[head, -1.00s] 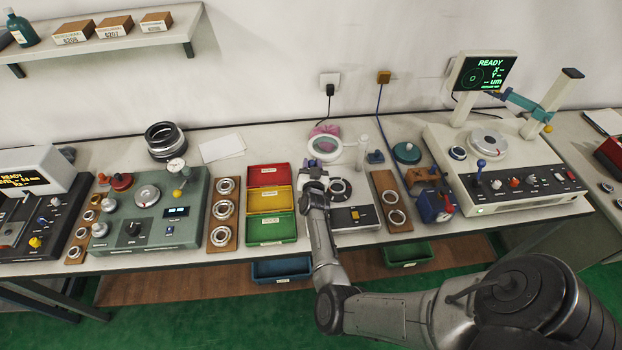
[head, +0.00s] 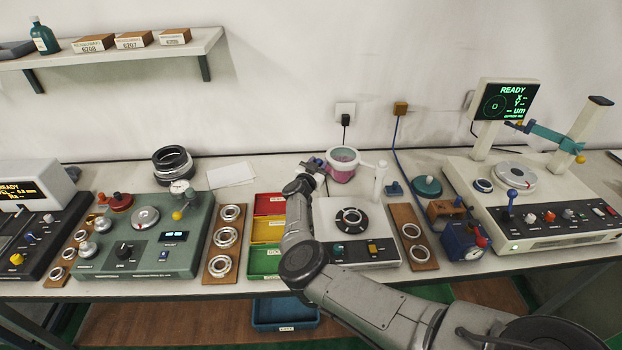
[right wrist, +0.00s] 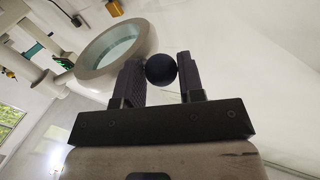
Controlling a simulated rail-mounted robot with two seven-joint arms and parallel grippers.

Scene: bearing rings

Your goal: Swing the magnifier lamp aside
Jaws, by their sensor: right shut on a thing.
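The magnifier lamp has a pale ring head (head: 357,157) with a glassy lens, joined by a short arm to a white post (head: 379,181) at its right. In the head view the ring is behind the grey disc tester (head: 350,222), near the wall, and pink shows through its lens. My right gripper (head: 314,166) is at the left side of the ring. In the right wrist view the gripper is shut on a dark round knob (right wrist: 160,70), with the ring (right wrist: 97,61) just beyond, to the left. My left gripper is not in view.
Red, yellow and green bins (head: 266,262) stand left of my right forearm. A wooden ring board (head: 412,238), a blue block (head: 462,240) and a large measuring machine (head: 530,228) stand to the right. A paper sheet (head: 231,174) lies at the back.

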